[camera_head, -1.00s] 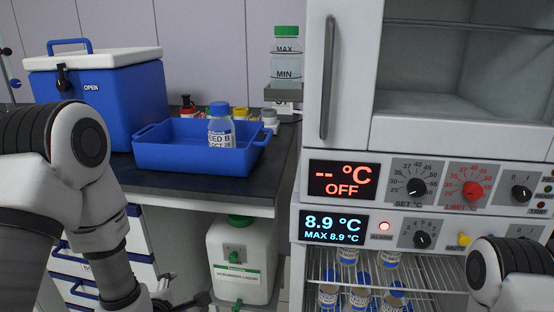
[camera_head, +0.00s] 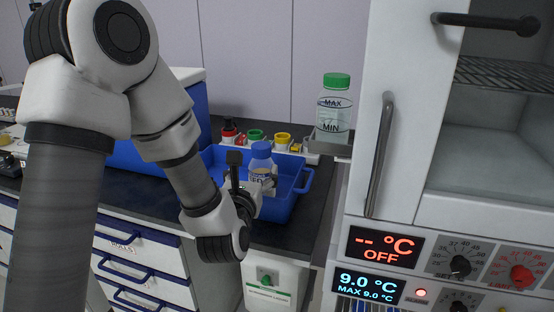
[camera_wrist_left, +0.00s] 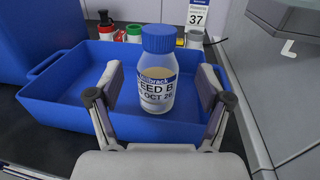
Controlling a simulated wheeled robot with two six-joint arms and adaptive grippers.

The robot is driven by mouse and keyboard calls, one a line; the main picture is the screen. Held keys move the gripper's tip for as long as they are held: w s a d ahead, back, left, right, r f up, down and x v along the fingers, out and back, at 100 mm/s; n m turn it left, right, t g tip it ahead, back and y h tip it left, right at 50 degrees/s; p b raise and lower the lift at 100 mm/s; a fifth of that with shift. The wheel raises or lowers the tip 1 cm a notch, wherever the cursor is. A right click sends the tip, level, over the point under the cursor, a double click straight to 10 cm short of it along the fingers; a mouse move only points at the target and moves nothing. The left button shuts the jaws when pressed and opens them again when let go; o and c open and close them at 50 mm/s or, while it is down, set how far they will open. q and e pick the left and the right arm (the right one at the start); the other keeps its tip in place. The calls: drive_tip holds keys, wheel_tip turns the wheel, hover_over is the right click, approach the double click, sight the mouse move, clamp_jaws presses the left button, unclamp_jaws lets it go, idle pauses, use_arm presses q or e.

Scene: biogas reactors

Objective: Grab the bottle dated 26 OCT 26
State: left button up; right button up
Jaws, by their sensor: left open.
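A clear bottle with a blue cap (camera_wrist_left: 158,80) stands upright in the blue tray (camera_wrist_left: 60,112); its label reads "FEED B" and a date ending "OCT 26", the day being partly cut off. In the head view the bottle (camera_head: 261,165) shows just beyond my left gripper (camera_head: 246,182). In the left wrist view my left gripper (camera_wrist_left: 158,92) is open, with one finger on each side of the bottle and gaps between. My right gripper is not in view.
A green-capped bottle marked MAX and MIN (camera_head: 334,108) stands on a small ledge right of the tray. Several small coloured caps line the back. The white cabinet (camera_head: 400,120) bounds the right side.

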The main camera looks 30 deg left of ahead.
sight(259, 156)
use_arm(q)
drive_tip(key=shift+w+a+r, duration=0.2)
drive_tip(key=shift+w+a, duration=0.15)
drive_tip(key=shift+w, duration=0.4)
drive_tip(key=x, duration=0.2)
drive_tip(key=p+x, duration=0.1)
drive_tip(key=x, duration=0.2)
drive_tip(key=shift+w+a+f, duration=0.1)
drive_tip(key=shift+w+f, duration=0.15)
drive_tip(key=shift+w, duration=0.05)
drive_tip(key=shift+s, duration=0.15)
drive_tip(key=c, duration=0.3)
clamp_jaws()
